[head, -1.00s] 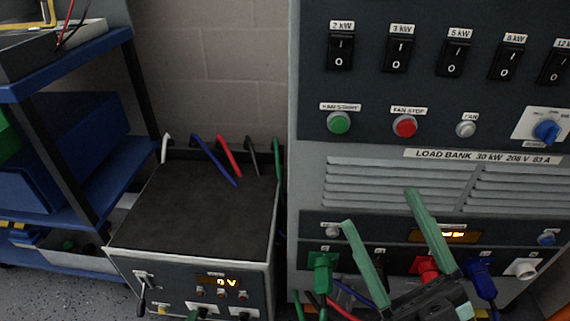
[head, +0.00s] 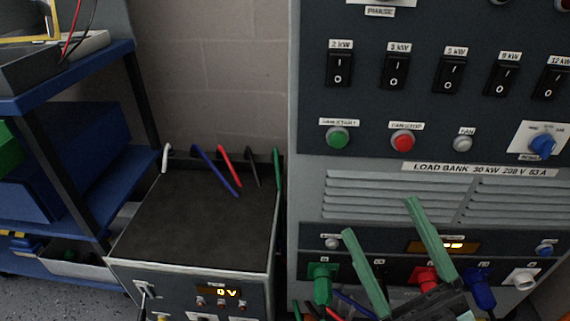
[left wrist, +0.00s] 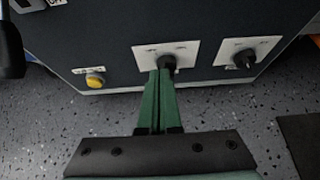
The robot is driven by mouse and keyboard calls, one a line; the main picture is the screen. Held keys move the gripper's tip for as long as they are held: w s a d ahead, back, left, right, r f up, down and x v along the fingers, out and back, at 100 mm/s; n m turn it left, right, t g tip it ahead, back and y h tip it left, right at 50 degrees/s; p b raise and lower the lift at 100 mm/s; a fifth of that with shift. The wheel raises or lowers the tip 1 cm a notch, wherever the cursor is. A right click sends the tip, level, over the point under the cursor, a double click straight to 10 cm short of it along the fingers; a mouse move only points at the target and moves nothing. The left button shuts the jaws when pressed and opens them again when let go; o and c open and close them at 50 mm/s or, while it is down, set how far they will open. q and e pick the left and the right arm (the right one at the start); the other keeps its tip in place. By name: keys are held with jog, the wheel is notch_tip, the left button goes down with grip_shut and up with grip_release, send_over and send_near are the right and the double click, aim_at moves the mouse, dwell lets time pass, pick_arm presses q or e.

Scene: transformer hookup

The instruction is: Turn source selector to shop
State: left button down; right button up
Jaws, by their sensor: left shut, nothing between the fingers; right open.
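A blue rotary knob (head: 543,146) sits on a white plate at the right of the load bank's upper panel; its lettering is too small to read. In the left wrist view, a black knob (left wrist: 168,62) on a white plate is at the tips of my left gripper (left wrist: 158,74), and a second black knob (left wrist: 244,59) sits to its right. I cannot tell which knob is the source selector. My left gripper is shut and empty; contact with the knob is unclear. My right gripper (head: 380,216) is open in front of the load bank's lower panel.
The load bank (head: 310,185) carries several switches, a green button (head: 337,138) and a red button (head: 402,141). Coloured plugs and cables crowd its lower panel. A low dark-topped box (head: 195,220) stands to its left, beside a blue shelf cart (head: 120,170). A yellow button (left wrist: 95,81) is left of the black knobs.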

pick_arm(q)
jog(key=s, duration=0.3)
jog(key=shift+s+a, duration=0.2)
jog(key=shift+s, duration=0.05)
jog(key=shift+w+d+r+b, duration=0.1)
jog(key=shift+w+d+b, duration=0.2)
jog(key=shift+w, duration=0.7)
jog(key=shift+w+d+f+b, duration=0.1)
jog(key=shift+w+d+b, duration=0.25)
jog(key=shift+w, duration=0.7)
jog(key=shift+w+d+r+b, duration=0.15)
jog(key=shift+w+d, duration=0.25)
jog(key=shift+w, duration=0.6)
